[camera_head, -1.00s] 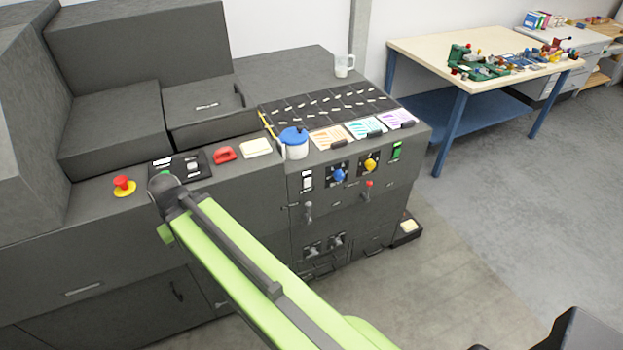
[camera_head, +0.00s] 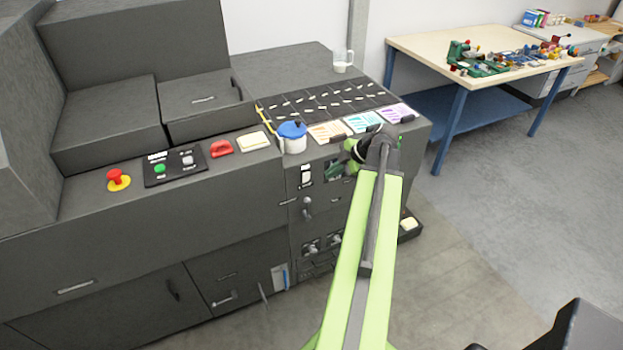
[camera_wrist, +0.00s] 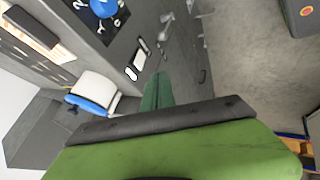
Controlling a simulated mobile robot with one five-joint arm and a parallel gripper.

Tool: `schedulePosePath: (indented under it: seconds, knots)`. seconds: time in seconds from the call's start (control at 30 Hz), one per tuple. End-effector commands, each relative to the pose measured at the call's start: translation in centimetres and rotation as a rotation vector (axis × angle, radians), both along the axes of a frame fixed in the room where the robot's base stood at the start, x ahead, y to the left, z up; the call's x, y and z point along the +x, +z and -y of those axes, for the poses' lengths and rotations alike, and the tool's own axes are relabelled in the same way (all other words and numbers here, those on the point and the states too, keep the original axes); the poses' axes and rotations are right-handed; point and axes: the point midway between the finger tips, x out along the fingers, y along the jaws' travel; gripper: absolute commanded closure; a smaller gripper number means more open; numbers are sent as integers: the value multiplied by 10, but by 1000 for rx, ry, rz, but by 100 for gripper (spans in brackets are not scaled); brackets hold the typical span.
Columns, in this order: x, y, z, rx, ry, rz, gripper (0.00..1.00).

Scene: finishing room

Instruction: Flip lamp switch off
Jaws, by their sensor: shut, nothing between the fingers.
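A white rocker switch (camera_head: 306,174) sits on a small dark plate on the front of the grey machine, below the white pot with a blue lid (camera_head: 292,138). In the wrist view the rocker switch (camera_wrist: 139,58) shows just above the fingertips. Its lettering is too small to read, so I cannot tell if it is the lamp switch. My gripper (camera_head: 334,171) is to the right of it in the head view, partly hidden by my arm. In the wrist view its green fingers (camera_wrist: 157,90) are shut and empty, pointing toward the panel and apart from the switch.
A blue knob (camera_wrist: 104,7) and a small lever (camera_wrist: 165,22) are near the switch. A red button on yellow (camera_head: 118,179) and a black control panel (camera_head: 175,167) are further left. A workbench (camera_head: 425,47) stands at the right rear.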

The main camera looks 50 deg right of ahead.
Motion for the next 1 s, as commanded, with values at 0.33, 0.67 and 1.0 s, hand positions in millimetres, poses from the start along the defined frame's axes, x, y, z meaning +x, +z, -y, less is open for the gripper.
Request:
schedulePosePath:
  seconds: [0.33,0.67,1.0]
  knots:
    - [-7,1,8,-22,13,19,100]
    - [19,-41,0,-22,15,18,100]
    - [67,-75,-3,-22,13,17,100]
